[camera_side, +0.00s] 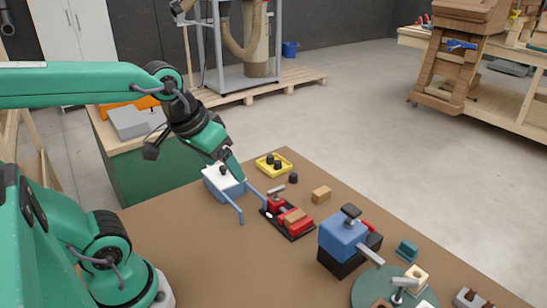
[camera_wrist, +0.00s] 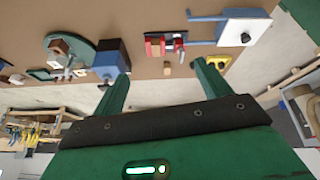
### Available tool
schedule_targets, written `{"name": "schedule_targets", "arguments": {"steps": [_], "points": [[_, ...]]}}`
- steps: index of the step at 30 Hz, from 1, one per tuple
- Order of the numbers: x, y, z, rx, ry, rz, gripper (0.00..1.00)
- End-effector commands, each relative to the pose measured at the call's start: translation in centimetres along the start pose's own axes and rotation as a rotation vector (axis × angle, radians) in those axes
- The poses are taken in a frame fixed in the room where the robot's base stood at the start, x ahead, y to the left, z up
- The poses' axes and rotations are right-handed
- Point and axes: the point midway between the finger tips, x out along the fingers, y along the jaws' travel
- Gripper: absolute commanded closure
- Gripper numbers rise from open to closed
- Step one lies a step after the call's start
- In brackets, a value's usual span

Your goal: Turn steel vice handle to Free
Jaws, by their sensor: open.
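A red vice-like fixture (camera_side: 297,222) on a dark base stands mid-table in the side view, with a wooden piece on it and a grey steel handle (camera_side: 276,189) at its far end. The fixture also shows in the wrist view (camera_wrist: 155,46). A second grey handle (camera_side: 404,282) stands on the green round plate (camera_side: 365,290). I cannot tell which is the vice handle, and no Free mark is readable. My gripper (camera_side: 238,172) is above the table, behind and left of the red fixture, apart from it. Its two fingers are spread and empty in the wrist view (camera_wrist: 162,88).
A white-topped blue box (camera_side: 222,182) with two blue bars lies below my gripper. A yellow tray (camera_side: 274,165) with black knobs, a loose wooden block (camera_side: 321,194) and a blue block on a black base (camera_side: 343,238) stand nearby. The table's front left is clear.

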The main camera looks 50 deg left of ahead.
Motion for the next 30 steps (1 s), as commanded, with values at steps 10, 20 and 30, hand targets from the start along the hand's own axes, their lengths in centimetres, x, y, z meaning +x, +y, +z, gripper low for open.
{"name": "schedule_targets", "arguments": {"steps": [10, 20, 30], "points": [[2.7, -0.5, -4.9, -0.361, -0.112, -0.053, 0.24], [7.0, -1.5, -9.2, -0.713, -0.203, -0.133, 0.24], [12.9, -3.1, -12.4, -1.073, -0.277, -0.247, 0.24]]}}
